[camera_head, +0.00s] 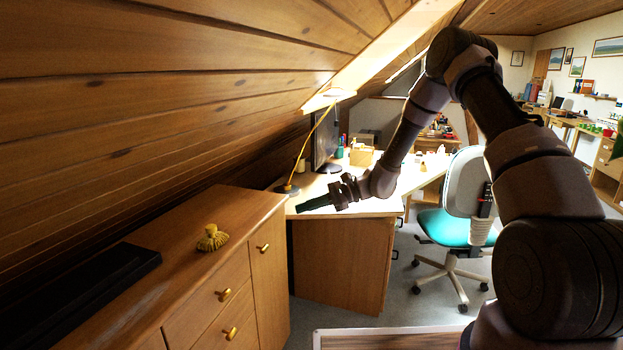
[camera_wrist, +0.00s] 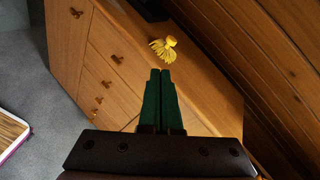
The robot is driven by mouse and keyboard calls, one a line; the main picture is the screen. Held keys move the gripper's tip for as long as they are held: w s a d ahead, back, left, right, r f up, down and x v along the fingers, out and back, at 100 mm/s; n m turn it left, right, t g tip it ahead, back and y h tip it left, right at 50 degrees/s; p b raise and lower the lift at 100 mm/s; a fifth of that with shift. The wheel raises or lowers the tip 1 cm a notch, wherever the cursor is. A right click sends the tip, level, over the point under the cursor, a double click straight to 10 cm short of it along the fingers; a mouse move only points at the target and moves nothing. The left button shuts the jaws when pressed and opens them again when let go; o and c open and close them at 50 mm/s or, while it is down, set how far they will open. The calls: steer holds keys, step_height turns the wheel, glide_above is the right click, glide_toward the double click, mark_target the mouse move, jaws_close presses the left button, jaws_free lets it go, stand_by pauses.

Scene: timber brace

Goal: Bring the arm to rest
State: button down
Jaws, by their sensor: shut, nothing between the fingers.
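My arm reaches up from the lower right of the head view, bends at the top and comes down toward the middle. My gripper (camera_head: 312,205) points left, in front of the desk and near the right end of the wooden cabinet. In the wrist view its two green fingers (camera_wrist: 160,76) lie side by side, shut and empty. A yellow tufted object (camera_head: 212,238) lies on the cabinet top, apart from the fingers; it also shows in the wrist view (camera_wrist: 164,48) beyond the fingertips.
The wooden cabinet (camera_head: 205,290) stands at lower left, with a long black object (camera_head: 75,295) on top. A sloping plank ceiling (camera_head: 150,110) hangs low over it. A desk (camera_head: 345,265) with a lamp (camera_head: 308,140) and a teal office chair (camera_head: 450,228) stand behind. Grey floor shows between.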

steer(key=s+d+r+n+t+h, duration=0.1)
steer(key=s+d+r+n+h, duration=0.1)
steer(key=s+d+r, duration=0.35)
steer(key=s+d+r+n+h, duration=0.2)
steer(key=d+r+h, duration=0.1)
steer(key=r, duration=0.6)
steer(key=s+d+r+n+t+h, duration=0.1)
steer(key=s+d+r+n+h, duration=0.1)
steer(key=s+d+r, duration=0.4)
steer(key=s+d+r+t+h, duration=0.5)
steer(key=s+d+r, duration=0.5)
steer(key=s+d, duration=0.2)
steer(key=shift+s+d+r+n+t+h, duration=0.2)
steer(key=shift+s+n+t+h, duration=0.15)
steer(key=shift+s+t, duration=0.4)
steer(key=shift+w+a, duration=0.15)
steer(key=shift+a, duration=0.05)
